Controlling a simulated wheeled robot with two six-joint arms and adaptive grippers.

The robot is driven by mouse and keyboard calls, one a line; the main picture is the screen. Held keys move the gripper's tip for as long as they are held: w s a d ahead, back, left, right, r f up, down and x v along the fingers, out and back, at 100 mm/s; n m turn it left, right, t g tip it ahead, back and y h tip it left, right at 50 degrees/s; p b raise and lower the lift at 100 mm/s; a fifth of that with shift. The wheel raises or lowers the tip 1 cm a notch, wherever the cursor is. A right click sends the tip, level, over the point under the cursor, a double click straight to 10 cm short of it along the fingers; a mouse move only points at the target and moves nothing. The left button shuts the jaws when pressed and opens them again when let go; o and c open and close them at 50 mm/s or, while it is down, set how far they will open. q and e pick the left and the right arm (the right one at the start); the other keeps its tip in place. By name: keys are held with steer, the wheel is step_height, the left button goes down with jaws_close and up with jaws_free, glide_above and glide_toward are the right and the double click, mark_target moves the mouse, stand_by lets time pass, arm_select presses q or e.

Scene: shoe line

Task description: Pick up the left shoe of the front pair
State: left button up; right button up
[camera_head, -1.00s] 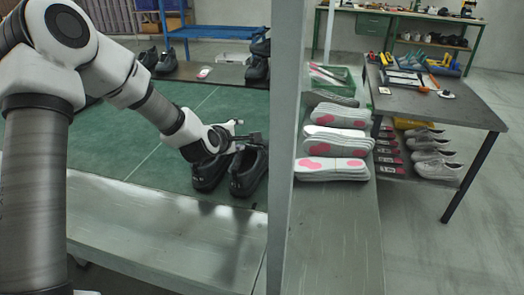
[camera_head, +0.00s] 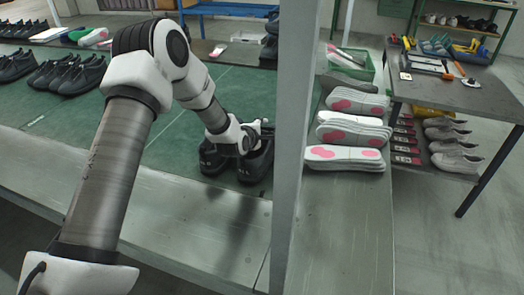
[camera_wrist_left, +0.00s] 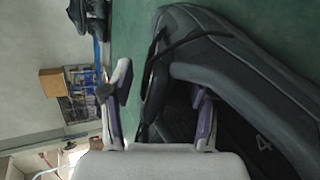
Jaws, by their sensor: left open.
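The front pair of black shoes stands on the green mat near the bench's front edge, left of the grey post. In the head view the left shoe (camera_head: 211,163) and the right shoe (camera_head: 257,168) stand side by side, their tops partly hidden by my left gripper (camera_head: 260,132). In the left wrist view my left gripper (camera_wrist_left: 162,95) is open. One finger is over a dark shoe's opening (camera_wrist_left: 175,115), the other is outside its near side. A white "4" shows on that shoe. I cannot tell which of the pair it is. My right gripper is not in view.
More black shoes (camera_head: 70,75) stand on the mat at the left. The grey post (camera_head: 298,150) rises close to the right of the pair. Beyond it are stacked insoles (camera_head: 345,160), a green crate (camera_head: 350,62) and a tool table (camera_head: 480,98).

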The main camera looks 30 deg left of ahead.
arm_select(q)
steer(key=shift+w+a+f, duration=0.1)
steer(key=shift+w+f, duration=0.3)
steer(key=shift+w, duration=0.2)
steer(key=shift+s+r, duration=0.15)
steer(key=shift+r, duration=0.05)
steer(key=c, duration=0.4)
jaws_close()
